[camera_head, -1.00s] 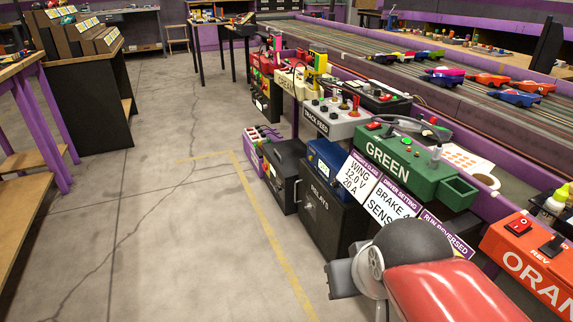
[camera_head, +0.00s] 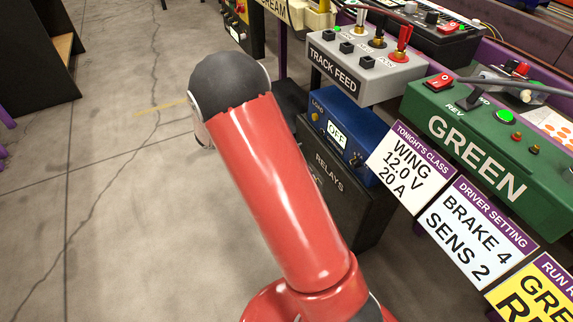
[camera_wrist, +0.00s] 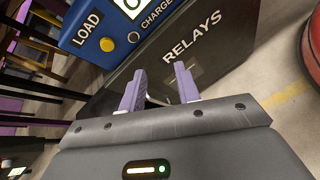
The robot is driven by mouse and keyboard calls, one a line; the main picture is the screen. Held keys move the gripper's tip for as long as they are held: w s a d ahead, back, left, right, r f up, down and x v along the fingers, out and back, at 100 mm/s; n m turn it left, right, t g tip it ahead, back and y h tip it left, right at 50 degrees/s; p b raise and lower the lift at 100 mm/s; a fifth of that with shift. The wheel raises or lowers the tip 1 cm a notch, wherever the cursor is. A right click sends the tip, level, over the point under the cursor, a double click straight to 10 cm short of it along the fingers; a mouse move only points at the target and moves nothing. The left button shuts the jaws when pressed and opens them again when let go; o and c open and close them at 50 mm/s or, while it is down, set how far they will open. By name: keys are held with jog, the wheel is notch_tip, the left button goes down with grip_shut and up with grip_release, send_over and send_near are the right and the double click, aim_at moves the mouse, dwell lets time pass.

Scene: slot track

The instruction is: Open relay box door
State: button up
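The relay box is a black box lettered RELAYS; in the head view its black door (camera_head: 338,200) is partly hidden behind my red arm. In the wrist view the door (camera_wrist: 205,45) fills the upper middle, with the RELAYS lettering tilted. It looks shut. My gripper (camera_wrist: 160,86) points at the door, its two pale purple fingers apart below the lettering. A small dark grey fitting, perhaps the latch or handle, shows beside the right fingertip. I cannot tell whether the fingers touch the door. Nothing shows held between them. In the head view my gripper is hidden behind the arm.
A blue charger (camera_head: 345,135) with an OFF display sits on the relay box. The grey TRACK FEED box (camera_head: 365,65) and green GREEN box (camera_head: 490,145) stand above, with hanging cards (camera_head: 410,165). The concrete floor (camera_head: 130,220) at left is clear.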

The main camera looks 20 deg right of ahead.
jog(key=w+a+f+n+t+h+b, duration=0.1)
jog(key=w+f+n+t+h+b, duration=0.2)
jog(key=f, duration=0.6)
jog(key=w+a+f+n+t+h, duration=0.1)
jog(key=w+f+n+t+h, duration=0.1)
jog(key=w+f+n, duration=0.5)
jog(key=d+f+m, duration=0.1)
jog(key=d+f, duration=0.1)
jog(key=d, duration=0.6)
jog(key=shift+s+f+b, duration=0.3)
jog(key=shift+b, duration=0.05)
grip_shut()
